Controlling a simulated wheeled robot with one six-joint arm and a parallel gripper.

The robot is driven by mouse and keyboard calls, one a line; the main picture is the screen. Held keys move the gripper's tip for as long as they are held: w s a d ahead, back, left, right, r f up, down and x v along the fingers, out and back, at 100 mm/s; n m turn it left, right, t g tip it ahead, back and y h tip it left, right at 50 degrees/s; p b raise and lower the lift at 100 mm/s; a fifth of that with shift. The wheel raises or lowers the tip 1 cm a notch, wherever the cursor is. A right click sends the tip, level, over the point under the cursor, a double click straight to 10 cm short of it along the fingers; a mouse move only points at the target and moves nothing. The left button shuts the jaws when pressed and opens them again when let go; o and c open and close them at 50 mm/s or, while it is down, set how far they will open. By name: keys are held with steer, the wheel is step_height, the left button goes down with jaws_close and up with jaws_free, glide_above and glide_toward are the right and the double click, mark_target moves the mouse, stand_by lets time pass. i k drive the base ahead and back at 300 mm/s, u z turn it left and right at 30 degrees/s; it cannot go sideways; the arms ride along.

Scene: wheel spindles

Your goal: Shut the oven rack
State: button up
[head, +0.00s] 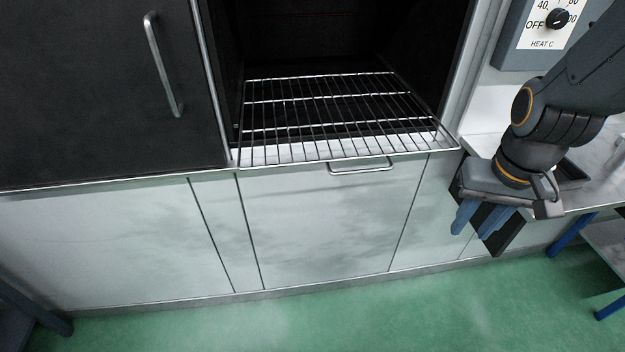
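The oven rack (318,113) is a silver wire grid. It lies flat in the dark oven opening, and its front edge sticks out over the sill in front. My gripper (476,225) hangs to the right of the rack, pointing down, in front of the cabinet. Its two blue-grey fingers are apart with nothing seen between them. It does not touch the rack.
A dark door (85,95) with a vertical handle is left of the opening. A drawer handle (360,168) juts out below the rack. A heat control box (545,30) is at upper right, above a side worktop. The green floor (330,315) in front is clear.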

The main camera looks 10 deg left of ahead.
mark_target(388, 156)
steer(key=u, duration=0.2)
steer(key=i, duration=0.25)
steer(key=u, duration=1.95)
steer(key=k, duration=0.65)
steer(key=z, duration=0.8)
steer(key=i, duration=0.5)
